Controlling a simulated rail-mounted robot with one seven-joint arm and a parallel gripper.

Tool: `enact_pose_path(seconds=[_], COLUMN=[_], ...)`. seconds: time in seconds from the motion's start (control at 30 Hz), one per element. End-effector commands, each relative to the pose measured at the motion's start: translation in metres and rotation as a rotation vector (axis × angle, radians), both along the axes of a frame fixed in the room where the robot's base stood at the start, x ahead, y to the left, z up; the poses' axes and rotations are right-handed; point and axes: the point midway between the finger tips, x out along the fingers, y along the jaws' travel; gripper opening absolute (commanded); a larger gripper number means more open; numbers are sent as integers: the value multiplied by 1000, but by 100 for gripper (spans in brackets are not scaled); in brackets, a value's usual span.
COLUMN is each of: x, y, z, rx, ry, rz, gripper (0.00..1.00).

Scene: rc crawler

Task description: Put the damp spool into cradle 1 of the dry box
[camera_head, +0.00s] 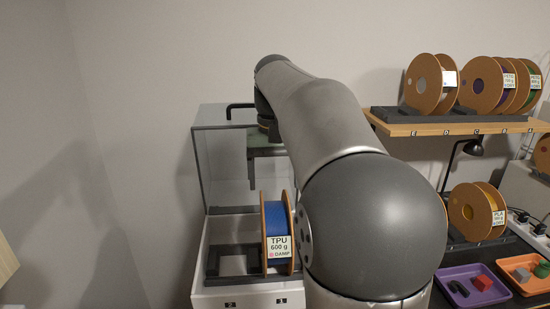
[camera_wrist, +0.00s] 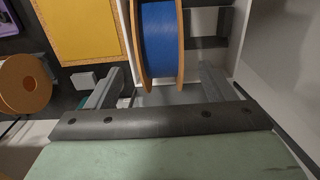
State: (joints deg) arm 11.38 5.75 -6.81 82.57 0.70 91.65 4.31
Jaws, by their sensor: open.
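The damp spool (camera_head: 277,222), blue filament between tan flanges with a "TPU 600 g DAMP" label, stands upright in the right part of the white dry box (camera_head: 213,290), behind the mark "1". Whether it is fully seated is hard to tell. The dark cradle beside it (camera_head: 232,262), behind the mark "2", is empty. My gripper (camera_head: 252,172) is above and behind the spool, partly hidden by my arm. In the wrist view my gripper (camera_wrist: 162,72) is open, with the spool (camera_wrist: 160,45) between the lines of its two fingers, apparently not gripped.
The dry box's clear lid (camera_head: 218,160) stands raised at the back, close to my gripper. A wooden shelf (camera_head: 460,127) at right holds several spools. Another spool (camera_head: 476,212) stands below it. A purple tray (camera_head: 474,286) and an orange tray (camera_head: 527,272) lie at lower right.

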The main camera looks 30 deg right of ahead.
Motion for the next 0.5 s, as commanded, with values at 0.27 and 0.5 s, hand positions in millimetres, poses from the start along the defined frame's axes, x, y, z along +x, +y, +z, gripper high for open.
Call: enact_pose_path(seconds=[0.27, 0.5], x=[1, -1], y=[0, 1], z=[44, 51], rx=[0, 1], ry=[0, 2], rz=[0, 2], gripper=[76, 76])
